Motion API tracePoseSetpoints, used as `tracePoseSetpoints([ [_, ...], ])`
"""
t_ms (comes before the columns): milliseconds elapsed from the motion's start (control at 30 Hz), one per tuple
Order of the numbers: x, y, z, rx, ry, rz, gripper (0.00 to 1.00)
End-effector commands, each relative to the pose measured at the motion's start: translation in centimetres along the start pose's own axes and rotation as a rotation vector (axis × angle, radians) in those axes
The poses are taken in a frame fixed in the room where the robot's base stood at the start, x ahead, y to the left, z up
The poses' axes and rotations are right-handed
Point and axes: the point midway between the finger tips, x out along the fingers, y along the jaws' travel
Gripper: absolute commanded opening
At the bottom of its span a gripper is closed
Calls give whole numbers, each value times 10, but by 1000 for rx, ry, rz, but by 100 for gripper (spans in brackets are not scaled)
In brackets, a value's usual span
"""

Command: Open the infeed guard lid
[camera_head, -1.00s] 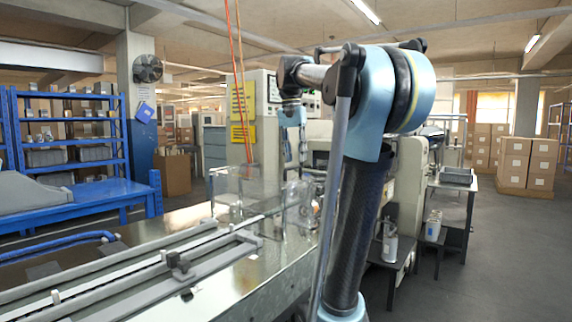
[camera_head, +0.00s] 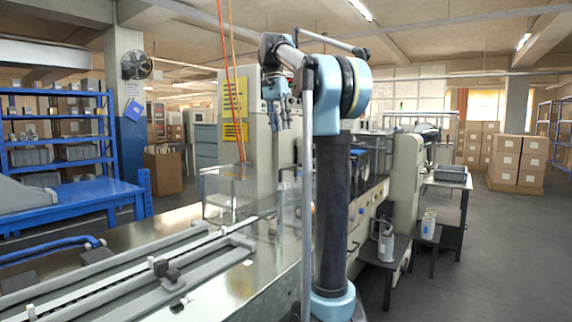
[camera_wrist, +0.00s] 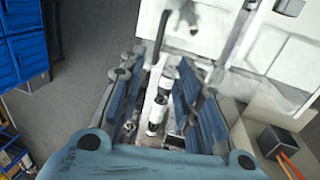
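The infeed guard is a clear, see-through box (camera_head: 226,193) over the steel conveyor bed, left of my arm in the head view. Its lid is hard to tell apart from its clear walls. It looks closed, but I cannot be certain. My gripper (camera_head: 281,123) hangs fingers down, above and to the right of the guard, apart from it. In the wrist view my gripper (camera_wrist: 163,88) has its two blue-padded fingers spread wide with nothing held between them. My upright arm hides part of the machine behind it.
The conveyor bed (camera_head: 215,279) with grey guide rails runs along the front left. The cream machine cabinet (camera_head: 259,150) stands behind my gripper. A blue workbench (camera_head: 70,198) is at the left. Open floor (camera_head: 480,270) lies at the right, with stacked cartons (camera_head: 517,165) beyond.

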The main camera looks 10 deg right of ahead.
Motion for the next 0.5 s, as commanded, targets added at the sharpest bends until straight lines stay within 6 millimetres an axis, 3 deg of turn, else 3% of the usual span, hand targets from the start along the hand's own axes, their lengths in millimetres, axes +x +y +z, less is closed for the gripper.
tracePoseSetpoints([
  [500,90,0,1,-2,0,0,31],
])
